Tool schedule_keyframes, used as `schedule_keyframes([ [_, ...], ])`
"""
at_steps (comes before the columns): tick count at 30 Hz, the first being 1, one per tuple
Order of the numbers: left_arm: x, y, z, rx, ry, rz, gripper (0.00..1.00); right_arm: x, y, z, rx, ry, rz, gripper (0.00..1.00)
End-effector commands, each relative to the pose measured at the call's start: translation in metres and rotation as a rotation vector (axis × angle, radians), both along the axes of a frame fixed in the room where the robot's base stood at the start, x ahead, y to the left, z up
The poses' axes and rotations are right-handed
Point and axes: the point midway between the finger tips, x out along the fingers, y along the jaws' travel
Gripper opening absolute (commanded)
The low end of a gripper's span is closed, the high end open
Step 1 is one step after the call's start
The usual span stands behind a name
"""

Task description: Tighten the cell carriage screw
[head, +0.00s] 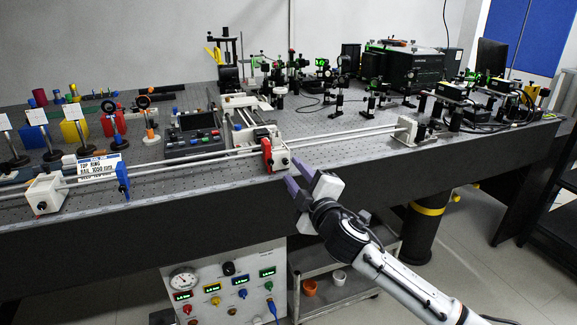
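A white carriage (279,159) sits on the twin-rod rail (340,134) along the bench's front edge. A red upright part (267,153) stands on its left side; I cannot tell which piece is the screw. My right gripper (293,173) is just right of and in front of the carriage, near the bench edge. Its two purple fingers are spread, with nothing between them. I cannot tell whether a fingertip touches the carriage. A blue part (122,179) sits farther left on the rail. My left gripper is not in view.
White end blocks (46,193) hold the rail. A white label (99,167) and a grey control box (194,143) stand behind it. Optics and black instruments (402,70) fill the back right. Below the bench are a gauge panel (228,285) and a cart (318,268).

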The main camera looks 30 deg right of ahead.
Motion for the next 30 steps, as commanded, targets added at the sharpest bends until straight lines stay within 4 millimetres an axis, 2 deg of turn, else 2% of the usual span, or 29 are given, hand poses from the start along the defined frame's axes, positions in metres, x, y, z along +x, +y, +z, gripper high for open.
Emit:
schedule_keyframes([
  [3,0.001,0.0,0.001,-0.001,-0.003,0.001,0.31,0.022,-0.005,0.001,0.001,-0.001,0.0,0.32],
  [9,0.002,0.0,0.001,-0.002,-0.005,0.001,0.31,0.042,-0.009,-0.001,0.002,0.0,0.001,0.32],
  [20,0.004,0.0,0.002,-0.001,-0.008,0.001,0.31,0.046,-0.01,-0.001,0.002,0.001,0.002,0.32],
  [25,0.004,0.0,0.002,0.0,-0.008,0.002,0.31,0.046,-0.01,-0.001,0.002,0.001,0.001,0.03],
  [26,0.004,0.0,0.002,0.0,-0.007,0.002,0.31,0.046,-0.01,-0.001,0.003,0.002,0.001,0.0],
  [30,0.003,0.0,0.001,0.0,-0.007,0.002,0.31,0.046,-0.01,-0.001,0.004,0.002,0.001,0.0],
])
